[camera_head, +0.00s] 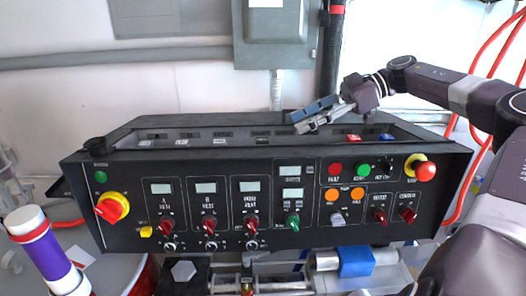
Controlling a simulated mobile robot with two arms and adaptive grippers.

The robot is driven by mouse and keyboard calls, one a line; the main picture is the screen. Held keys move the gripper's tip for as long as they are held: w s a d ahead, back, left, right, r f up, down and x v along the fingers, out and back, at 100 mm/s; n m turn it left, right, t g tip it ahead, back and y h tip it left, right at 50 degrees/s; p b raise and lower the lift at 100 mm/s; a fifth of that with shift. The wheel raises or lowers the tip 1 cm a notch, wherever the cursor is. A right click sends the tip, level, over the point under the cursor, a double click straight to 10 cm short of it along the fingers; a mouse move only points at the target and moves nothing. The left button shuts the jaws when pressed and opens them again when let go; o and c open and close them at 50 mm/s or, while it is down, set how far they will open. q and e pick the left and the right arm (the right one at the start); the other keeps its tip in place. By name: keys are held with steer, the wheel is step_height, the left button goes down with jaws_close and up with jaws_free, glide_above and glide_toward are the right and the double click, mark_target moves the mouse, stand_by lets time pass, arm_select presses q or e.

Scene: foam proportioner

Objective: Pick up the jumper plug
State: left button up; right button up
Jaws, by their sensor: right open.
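My right gripper (301,121) is in the upper middle of the head view, on the arm that comes in from the right. It is open and held over the recessed top of the black control console (330,233). I see nothing between its fingers. I cannot tell for sure which thing is the jumper plug. Along the recess lie several small pieces, among them a red one (353,138) and a blue one (386,137) to the right of the gripper. Pale ones, such as one at the left (145,142), lie farther left. My left gripper is not in view.
The console's front carries knobs, displays and buttons, with a red emergency knob (425,171) at the right. A grey box (275,45) hangs on the wall behind, beside a dark vertical pipe (332,60). A white and purple cylinder (42,250) stands at the lower left.

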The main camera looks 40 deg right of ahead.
mark_target(262, 139)
steer(key=p+x, duration=0.2)
steer(key=x, duration=0.4)
steer(key=shift+p, duration=0.3)
steer(key=shift+w+a+f, duration=0.25)
steer(key=shift+a+f, duration=0.1)
steer(key=shift+w+a+f+p, duration=0.1)
steer(key=shift+a+p, duration=0.05)
steer(key=shift+p, duration=0.2)
steer(key=shift+w+a+f+p, duration=0.7)
steer(key=shift+w+a+f, duration=0.25)
steer(key=shift+f, duration=0.2)
steer(key=shift+w+a+f, duration=0.2)
steer(key=shift+w+a, duration=0.15)
steer(key=shift+a, duration=0.1)
jaws_close()
